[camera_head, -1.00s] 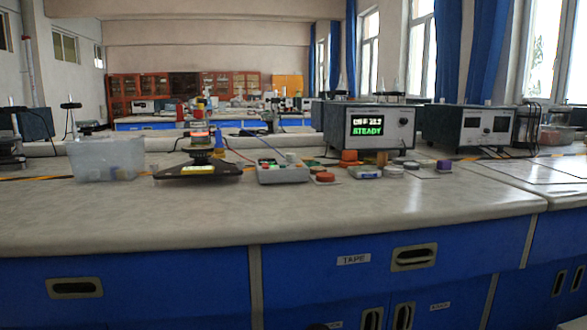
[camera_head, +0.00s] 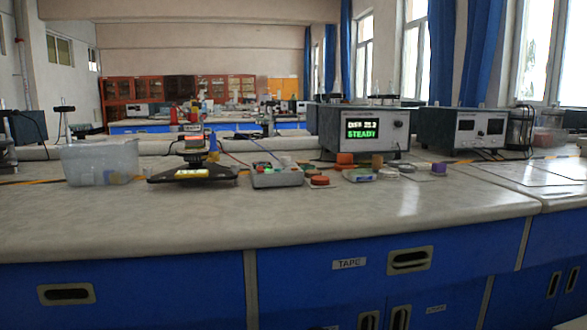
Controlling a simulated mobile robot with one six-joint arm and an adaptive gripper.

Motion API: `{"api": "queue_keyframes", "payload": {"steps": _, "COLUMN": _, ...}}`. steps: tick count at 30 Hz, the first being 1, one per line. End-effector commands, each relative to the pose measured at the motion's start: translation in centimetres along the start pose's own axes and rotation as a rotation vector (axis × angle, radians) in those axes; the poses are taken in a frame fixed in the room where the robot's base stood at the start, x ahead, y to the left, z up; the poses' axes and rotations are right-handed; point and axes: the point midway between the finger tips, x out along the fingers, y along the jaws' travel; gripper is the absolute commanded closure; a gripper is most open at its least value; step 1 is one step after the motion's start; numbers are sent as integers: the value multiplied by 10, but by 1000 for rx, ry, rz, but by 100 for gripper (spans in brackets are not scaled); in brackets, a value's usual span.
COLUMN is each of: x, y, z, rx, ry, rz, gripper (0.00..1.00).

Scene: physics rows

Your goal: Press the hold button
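A grey control box (camera_head: 277,178) with small coloured buttons on its sloping top sits near the middle of the bench. Which of its buttons is the hold button is too small to tell. Behind it to the right, a grey instrument (camera_head: 393,132) has a lit display (camera_head: 361,130) whose lower line reads STEADY in green. Its upper line is blurred. My gripper is not in view.
A clear plastic bin (camera_head: 100,162) stands at the left. A red-orange disc (camera_head: 320,181) and several small coloured pieces lie right of the control box. A second grey instrument (camera_head: 466,129) stands further right. The bench front (camera_head: 200,220) is clear.

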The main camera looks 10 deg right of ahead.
Motion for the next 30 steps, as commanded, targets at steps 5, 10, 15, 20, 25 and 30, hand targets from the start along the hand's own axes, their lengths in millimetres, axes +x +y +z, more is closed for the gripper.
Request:
{"api": "queue_keyframes", "payload": {"steps": 5, "x": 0, "y": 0, "z": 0, "rx": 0, "ry": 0, "rz": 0, "gripper": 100}}
{"api": "queue_keyframes", "payload": {"steps": 10, "x": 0, "y": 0, "z": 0, "rx": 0, "ry": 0, "rz": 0, "gripper": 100}}
{"api": "queue_keyframes", "payload": {"steps": 15, "x": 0, "y": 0, "z": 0, "rx": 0, "ry": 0, "rz": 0, "gripper": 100}}
{"api": "queue_keyframes", "payload": {"steps": 20, "x": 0, "y": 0, "z": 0, "rx": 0, "ry": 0, "rz": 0, "gripper": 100}}
{"api": "queue_keyframes", "payload": {"steps": 25, "x": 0, "y": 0, "z": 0, "rx": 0, "ry": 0, "rz": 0, "gripper": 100}}
{"api": "queue_keyframes", "payload": {"steps": 30, "x": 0, "y": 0, "z": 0, "rx": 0, "ry": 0, "rz": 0, "gripper": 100}}
